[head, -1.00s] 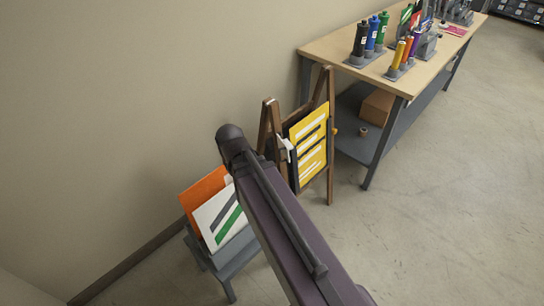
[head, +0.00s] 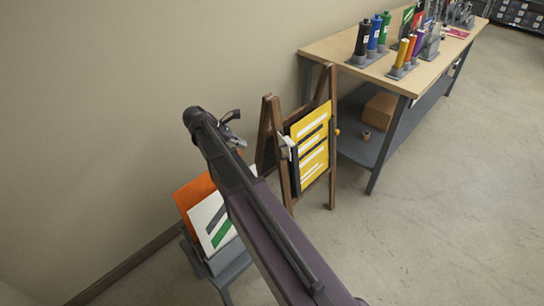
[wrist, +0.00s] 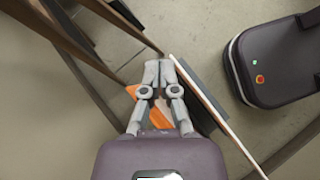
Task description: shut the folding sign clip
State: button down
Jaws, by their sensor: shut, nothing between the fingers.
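The folding sign is a wooden A-frame (head: 277,165) with a yellow panel (head: 315,150), standing upright on the floor in the head view. A small pale clip (head: 287,147) sticks out at the panel's left edge; I cannot tell how far it stands open. My gripper (head: 237,139) is left of the sign, apart from the clip and partly hidden by my wrist. In the wrist view my gripper (wrist: 167,64) has its fingertips together with nothing between them. Wooden bars (wrist: 72,40) of the sign show at the upper left there; the clip is not clearly visible.
A grey stand (head: 225,262) with orange and white boards is below my arm, left of the sign. A workbench (head: 335,48) with coloured bottles is close behind the sign. The wall is at the left. The floor (head: 440,210) at the right is clear.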

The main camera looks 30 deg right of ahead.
jog(key=shift+w, duration=0.1)
jog(key=shift+d, duration=0.1)
dwell(0.3)
jog(key=d+r+b+x, duration=0.2)
jog(key=b+x, duration=0.4)
jog(key=x, duration=0.6)
jog(key=shift+s+d, duration=0.2)
jog(key=shift+s, duration=0.15)
